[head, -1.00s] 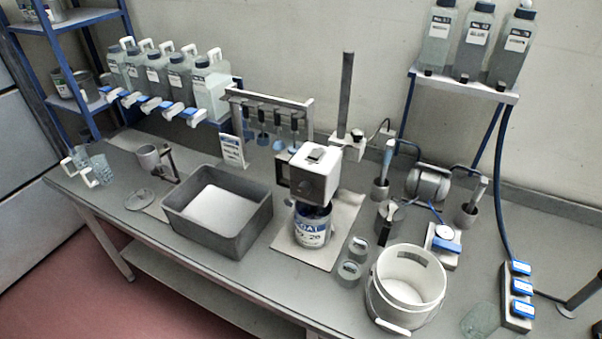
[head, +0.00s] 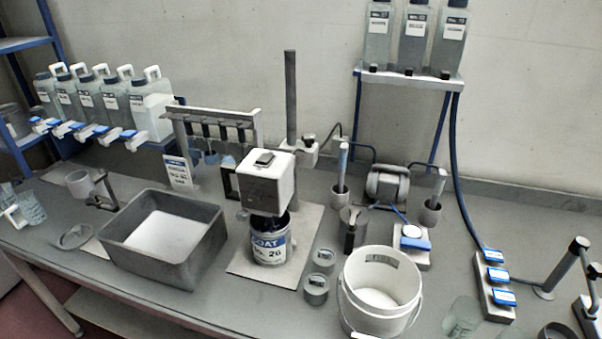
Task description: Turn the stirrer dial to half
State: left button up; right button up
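The stirrer (head: 283,178) is a white box with a grey front face, held on an upright post (head: 291,95) at the middle of the bench. A dark switch or cap (head: 265,158) sits on its top. The dial on its front face is too small and faint to read, so I cannot tell its setting. Below the stirrer stands an open paint can (head: 269,247) with a blue and white label, on a pale board (head: 299,262). Neither of my grippers is in view.
A grey tub (head: 150,262) of white material stands left of the can. A white bucket (head: 381,317) and two small jars (head: 316,289) are at its right. A rack with hanging stirring tools (head: 217,114) stands behind. Bare bench shows between tub and bucket at the front.

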aim_at(257, 196)
jog(key=i+j+z, duration=0.15)
jog(key=j+z, duration=0.15)
jog(key=i+j+z, duration=0.1)
jog(key=j+z, duration=0.25)
jog(key=i+j+z, duration=0.1)
jog(key=j+z, duration=0.2)
jog(key=k+j, duration=0.1)
jog(key=j, duration=0.6)
jog(key=j+z, duration=0.15)
jog(key=j, duration=0.5)
jog(key=k, duration=0.2)
